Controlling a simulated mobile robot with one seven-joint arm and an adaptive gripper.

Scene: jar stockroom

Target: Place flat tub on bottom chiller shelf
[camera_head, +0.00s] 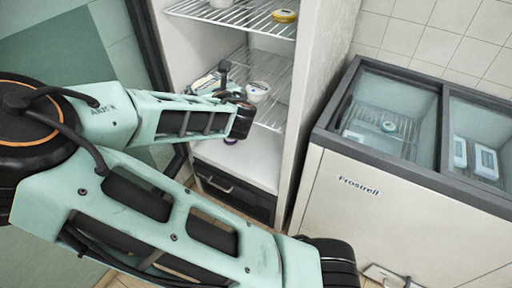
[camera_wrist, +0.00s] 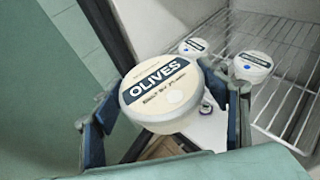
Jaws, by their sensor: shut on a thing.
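In the wrist view my gripper (camera_wrist: 160,90) is shut on a flat round cream tub (camera_wrist: 158,100) with a dark label reading OLIVES; a finger lies on either side of it. In the head view my gripper (camera_head: 214,80) is inside the open chiller, partly hidden by my arm, near the lower wire shelf (camera_head: 272,72); I cannot make out the held tub clearly there. The chiller's solid white bottom (camera_head: 250,163) lies below that wire shelf. In the wrist view the tub overlaps the chiller's edge, so its exact height is unclear.
A white tub (camera_head: 257,91) stands on the lower wire shelf; two similar tubs (camera_wrist: 193,46) (camera_wrist: 252,65) show in the wrist view. A small purple-ringed item (camera_head: 206,160) is on the bottom. A yellow-lidded tub (camera_head: 284,15) stands on the upper shelf. A chest freezer (camera_head: 350,195) stands right.

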